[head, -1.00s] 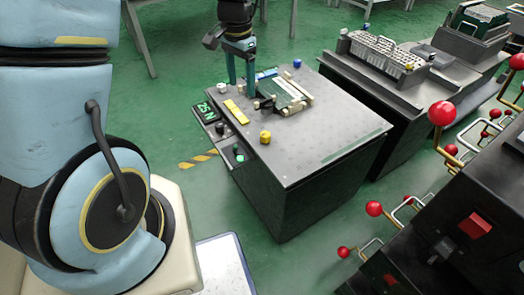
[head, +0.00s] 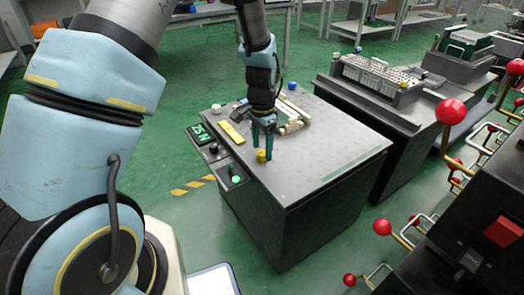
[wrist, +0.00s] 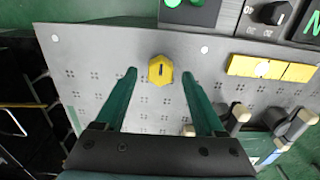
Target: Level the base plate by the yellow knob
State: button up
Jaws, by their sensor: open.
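The yellow knob (head: 261,156) stands on the near part of the grey base plate (head: 320,150). In the wrist view the yellow knob (wrist: 160,71) is six-sided with a dark slot, and the plate (wrist: 100,60) shows groups of small holes. My gripper (head: 263,150) points down over the knob in the head view. In the wrist view my gripper (wrist: 158,75) has its two green fingers apart, one on each side of the knob, with gaps between. Nothing is held. I cannot tell exactly how far down the fingertips reach.
A framed fixture (head: 292,115) stands behind my gripper. Red-balled levers (head: 451,111) stand at right. The plate's right side is clear.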

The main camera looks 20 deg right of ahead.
jog(key=shift+f, duration=0.55)
grip_shut()
